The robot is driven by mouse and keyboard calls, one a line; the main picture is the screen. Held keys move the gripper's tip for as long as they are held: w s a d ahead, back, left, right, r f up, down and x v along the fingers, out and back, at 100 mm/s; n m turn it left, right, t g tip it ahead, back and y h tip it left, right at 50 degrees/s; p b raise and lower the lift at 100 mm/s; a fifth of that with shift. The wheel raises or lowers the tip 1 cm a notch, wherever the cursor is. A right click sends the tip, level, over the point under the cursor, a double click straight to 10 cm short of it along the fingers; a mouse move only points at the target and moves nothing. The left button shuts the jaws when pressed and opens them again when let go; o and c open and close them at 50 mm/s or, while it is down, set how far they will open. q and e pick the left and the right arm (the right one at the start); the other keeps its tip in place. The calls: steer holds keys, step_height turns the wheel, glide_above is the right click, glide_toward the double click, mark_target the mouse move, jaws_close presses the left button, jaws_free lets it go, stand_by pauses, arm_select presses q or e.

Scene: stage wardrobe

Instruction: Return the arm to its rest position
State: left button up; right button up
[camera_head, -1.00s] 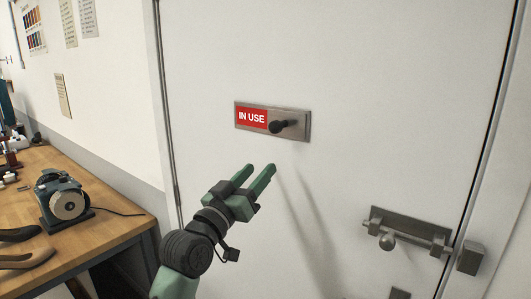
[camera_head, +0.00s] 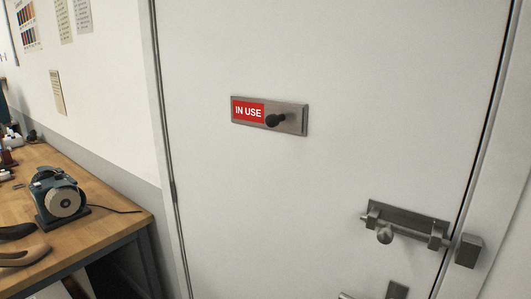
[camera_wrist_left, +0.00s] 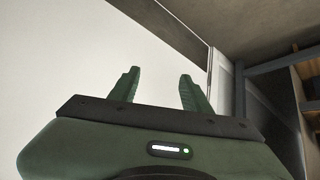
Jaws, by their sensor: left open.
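My left gripper (camera_wrist_left: 159,90) shows in the left wrist view with its two green fingers apart and nothing between them. It is out of the head view. In the head view, the white door (camera_head: 340,60) fills the middle. The sign plate (camera_head: 290,117) on the door reads "IN USE" on red, with a dark knob (camera_head: 274,121) to the right of the red panel. My right gripper is not in either view.
A metal slide bolt (camera_head: 405,223) is on the door at lower right, beside a catch block (camera_head: 468,251). A wooden bench (camera_head: 105,215) with a grinder-like machine (camera_head: 59,195) stands at left. The space in front of the door is clear in the head view.

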arm_select(q)
steer(key=s+a+f+g, duration=0.2)
steer(key=s+f, duration=0.3)
steer(key=s, duration=0.8)
steer(key=s+a+f+m+g+y, duration=0.1)
steer(key=s+f, duration=0.5)
steer(key=s, duration=0.8)
steer(key=s+a+f+g+y, duration=0.1)
steer(key=s+a+f+g, duration=0.2)
steer(key=s, duration=1)
step_height(320, 180, down, 4)
steer(key=shift+s+a+r+g, duration=0.15)
steer(key=shift+a+r+g, duration=0.2)
steer(key=shift+a, duration=0.85)
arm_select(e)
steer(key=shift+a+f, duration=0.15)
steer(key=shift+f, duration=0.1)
arm_select(q)
steer(key=shift+f, duration=0.1)
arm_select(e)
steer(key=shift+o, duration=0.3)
